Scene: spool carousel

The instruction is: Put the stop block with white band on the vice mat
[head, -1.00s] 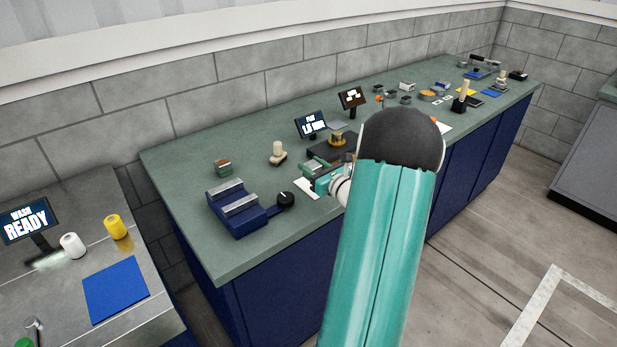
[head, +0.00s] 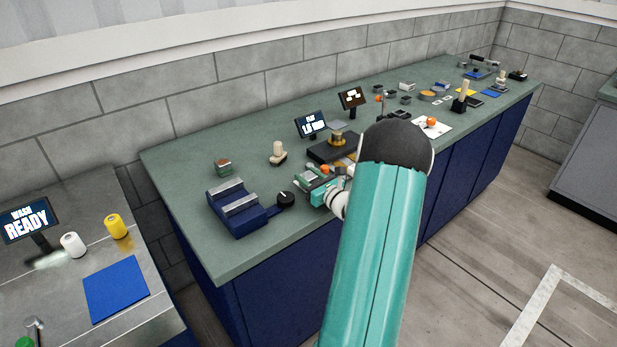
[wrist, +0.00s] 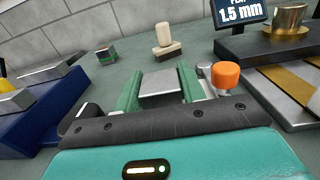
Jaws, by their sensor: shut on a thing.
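In the head view my gripper (head: 316,191) is low over the green bench, just right of the blue vice (head: 236,213). The block is largely hidden there, and I cannot tell if it touches the surface below. The white patch beside the vice, possibly the vice mat, is hidden now. The vice also shows in the wrist view (wrist: 38,110).
A wooden-handled brush (head: 278,153) stands farther right. An orange knob (wrist: 226,76) is close at the right of my gripper. A dark stand (head: 330,149) and a screen (head: 311,124) lie beyond.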

